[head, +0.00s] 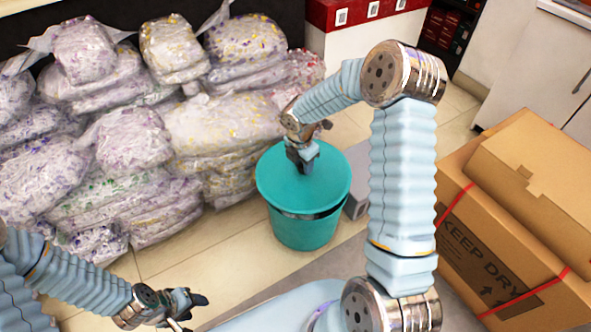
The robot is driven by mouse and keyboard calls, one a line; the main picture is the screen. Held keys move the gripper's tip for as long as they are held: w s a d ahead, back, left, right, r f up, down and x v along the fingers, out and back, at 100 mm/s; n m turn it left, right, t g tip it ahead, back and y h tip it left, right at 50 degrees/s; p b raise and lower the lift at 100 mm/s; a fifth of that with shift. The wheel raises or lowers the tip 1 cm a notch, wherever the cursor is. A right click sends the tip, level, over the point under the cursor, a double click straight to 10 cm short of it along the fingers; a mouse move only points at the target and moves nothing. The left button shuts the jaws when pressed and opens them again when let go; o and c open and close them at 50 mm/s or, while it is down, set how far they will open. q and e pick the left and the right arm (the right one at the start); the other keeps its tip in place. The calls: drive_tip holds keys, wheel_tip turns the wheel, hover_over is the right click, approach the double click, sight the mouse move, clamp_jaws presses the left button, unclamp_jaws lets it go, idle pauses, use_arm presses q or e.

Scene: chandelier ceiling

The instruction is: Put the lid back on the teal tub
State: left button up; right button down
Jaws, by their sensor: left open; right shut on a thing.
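The teal tub (303,234) stands on the tiled floor in the middle of the head view. Its round teal lid (325,188) lies over the top of the tub, with a dark band showing between the lid's front edge and the tub wall. I cannot tell whether the lid is seated all round. My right gripper (303,162) is above the lid's far part, shut on the lid, and hides its grip point. My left gripper (193,308) is open and low at the bottom of the view, left of and nearer than the tub.
Clear bags (130,140) with coloured contents are piled behind and left of the tub. A small grey block (357,192) sits just right of the tub. Strapped cardboard boxes (500,240) stand at the right. Bare floor (225,250) lies left of the tub.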

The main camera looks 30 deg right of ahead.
drive_tip(key=shift+w+d+n, duration=0.3)
drive_tip(key=shift+d+n, duration=0.35)
drive_tip(key=shift+n, duration=0.55)
wheel_tip(320, 180, down, 2)
drive_tip(key=shift+f+b, duration=0.15)
drive_tip(key=shift+b, duration=0.8)
drive_tip(key=shift+f+b, duration=0.85)
drive_tip(key=shift+f, duration=0.1)
drive_tip(key=shift+f+b, duration=0.65)
drive_tip(key=shift+f, duration=0.4)
drive_tip(key=shift+p, duration=0.3)
drive_tip(key=shift+f, duration=0.1)
drive_tip(key=shift+c, duration=1.1)
unclamp_jaws()
